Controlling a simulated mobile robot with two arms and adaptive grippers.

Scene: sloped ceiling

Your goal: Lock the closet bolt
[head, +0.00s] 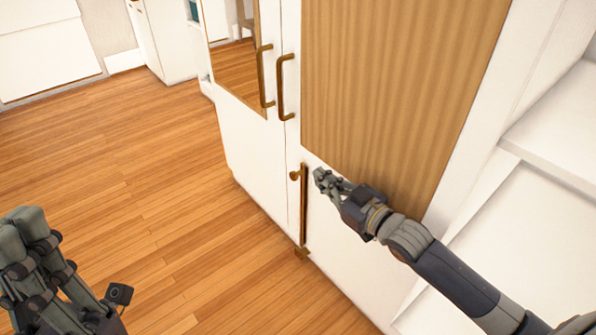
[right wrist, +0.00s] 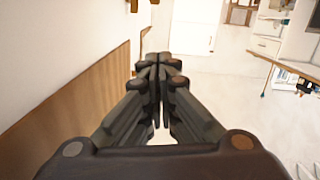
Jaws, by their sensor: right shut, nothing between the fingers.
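The closet (head: 262,150) is white, with a mirrored left door and a tan ribbed panel (head: 390,80) on the right door. The brass bolt (head: 304,210) is a long upright rod low on the right door, beside the door seam, with a small knob (head: 295,175) near its top. A brass piece (head: 302,252) sits at its lower end; I cannot tell whether the rod is seated in it. My right gripper (head: 318,176) is shut and empty, just right of the bolt's top and apart from the knob. It also shows in the right wrist view (right wrist: 158,62). My left gripper (head: 28,225) is at lower left, away from the closet.
Two brass handles (head: 284,87) stand side by side higher on the doors. The wooden floor (head: 150,180) left of the closet is clear. A white shelf unit (head: 545,150) stands close on the right, behind my right arm. White cabinets (head: 165,40) stand at the back.

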